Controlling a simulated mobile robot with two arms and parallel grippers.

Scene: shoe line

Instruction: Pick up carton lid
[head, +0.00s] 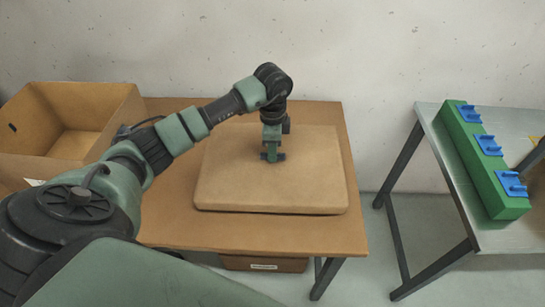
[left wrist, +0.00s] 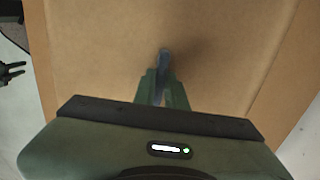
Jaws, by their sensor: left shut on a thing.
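The carton lid (head: 308,185) is a flat brown board with rounded corners and a raised rim, lying on the brown table. It also fills the middle of the left wrist view (left wrist: 100,70). My left gripper (head: 272,156) points down over the lid's middle, toward its back half. Its fingers (left wrist: 163,75) are shut on a small grey-blue grip on the lid's top, mostly hidden between them. I cannot see a clear gap under the lid. A small dark two-pronged shape (left wrist: 12,72) at the left edge of the left wrist view may be my right gripper; its state is unclear.
An open, empty cardboard box (head: 75,130) stands at the table's left. The table (head: 160,225) has a bare strip around the lid. A brown box (head: 262,264) is below it. On the right, a grey table (head: 500,237) holds a green block (head: 485,170) with blue pieces.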

